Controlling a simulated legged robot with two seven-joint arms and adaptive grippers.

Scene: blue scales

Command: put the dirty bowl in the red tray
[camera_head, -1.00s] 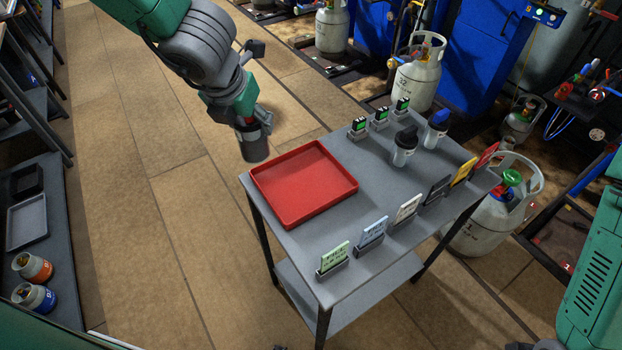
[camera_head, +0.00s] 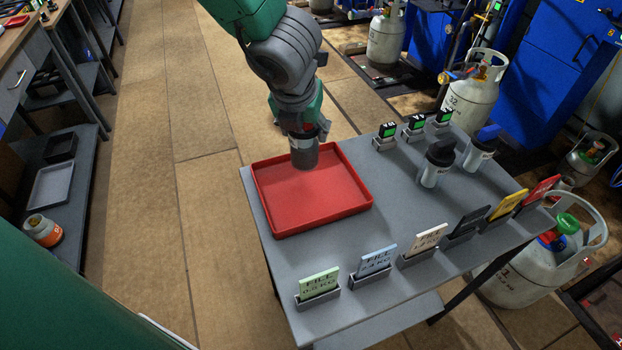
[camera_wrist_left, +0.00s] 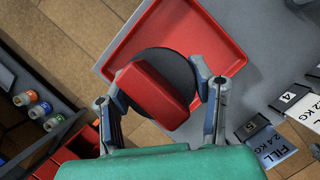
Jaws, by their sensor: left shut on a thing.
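The red tray (camera_head: 325,205) lies on the grey cart, and its corner fills the top of the left wrist view (camera_wrist_left: 180,30). My left gripper (camera_head: 304,132) comes down over the tray's far side. It is shut on a dark grey round thing (camera_head: 305,157). In the left wrist view this thing shows as a dark disc (camera_wrist_left: 178,62) with a red block on top (camera_wrist_left: 152,95) between the fingers. It looks like a short cylinder, not clearly a bowl. I cannot tell whether it touches the tray floor. My right gripper is not in view.
The grey cart (camera_head: 400,220) carries several card holders (camera_head: 320,285) along its front edge. Two dark-topped cups (camera_head: 436,165) and several small green-screened devices (camera_head: 414,127) stand right of the tray. A shelf with a grey tray (camera_head: 50,187) is at left.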

